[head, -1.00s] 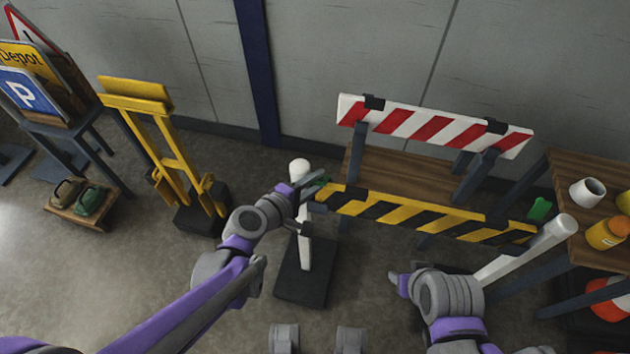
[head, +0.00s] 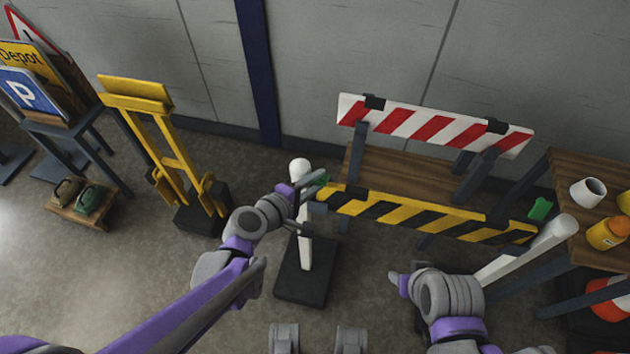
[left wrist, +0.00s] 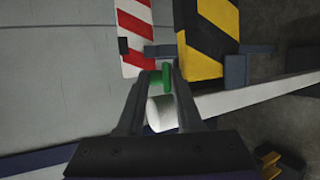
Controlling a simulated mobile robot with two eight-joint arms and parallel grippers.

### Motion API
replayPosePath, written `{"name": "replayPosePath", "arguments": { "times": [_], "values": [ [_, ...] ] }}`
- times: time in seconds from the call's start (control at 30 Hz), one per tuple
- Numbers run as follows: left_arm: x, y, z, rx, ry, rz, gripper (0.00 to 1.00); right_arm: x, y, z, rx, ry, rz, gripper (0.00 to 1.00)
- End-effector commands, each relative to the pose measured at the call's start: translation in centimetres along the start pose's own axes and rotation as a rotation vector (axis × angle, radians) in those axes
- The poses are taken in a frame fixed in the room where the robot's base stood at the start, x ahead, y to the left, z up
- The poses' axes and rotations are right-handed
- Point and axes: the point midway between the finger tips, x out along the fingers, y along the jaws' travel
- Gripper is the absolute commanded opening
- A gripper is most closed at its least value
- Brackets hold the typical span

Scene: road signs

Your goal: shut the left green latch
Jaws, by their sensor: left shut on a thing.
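The left green latch (head: 321,182) is at the left end of the yellow-and-black striped board (head: 420,214), by the left white post (head: 300,170). My left gripper (head: 312,190) is at this latch, its fingers partly covering it. In the left wrist view the green latch (left wrist: 160,79) lies between the two fingers (left wrist: 162,68), just beyond the white post top (left wrist: 162,113). The gripper is shut on the latch. The right green latch (head: 540,208) stands up at the board's right end, near the right white post (head: 530,250). My right gripper (head: 396,284) is low in front of the board; its jaws cannot be made out.
A red-and-white board (head: 435,126) stands behind, by a wooden bench (head: 395,172). A yellow stand (head: 160,140) is to the left. A wooden table (head: 575,175) with a white cup (head: 588,192) is at the right. Open floor lies at the front left.

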Motion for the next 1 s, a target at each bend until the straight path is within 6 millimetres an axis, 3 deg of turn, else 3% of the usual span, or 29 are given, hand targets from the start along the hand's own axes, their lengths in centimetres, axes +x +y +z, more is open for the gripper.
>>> {"name": "replayPosePath", "arguments": {
  "times": [0.2, 0.23, 0.3, 0.63, 1.0],
  "values": [
    [0.1, 0.1, -0.1, 0.0, 0.002, 0.001, 0.0, 0.0, 0.0, 0.0, 0.0, 0.0, 0.0, 0.5],
    [0.1, 0.1, -0.1, 0.0, 0.002, 0.001, 0.4, 0.0, 0.0, 0.0, 0.0, 0.0, 0.0, 0.5],
    [0.0, 0.1, -0.1, 0.0, 0.001, 0.001, 0.52, 0.0, 0.0, 0.0, 0.0, 0.0, 0.0, 0.5],
    [-0.1, 0.1, -0.1, 0.0, 0.001, 0.001, 0.52, -0.1, 0.0, 0.0, 0.0, 0.0, 0.0, 0.5],
    [-2.6, 0.1, -0.1, -0.001, 0.002, 0.002, 0.52, -1.1, 0.0, -0.5, 0.0, 0.004, 0.0, 0.5]
  ]
}}
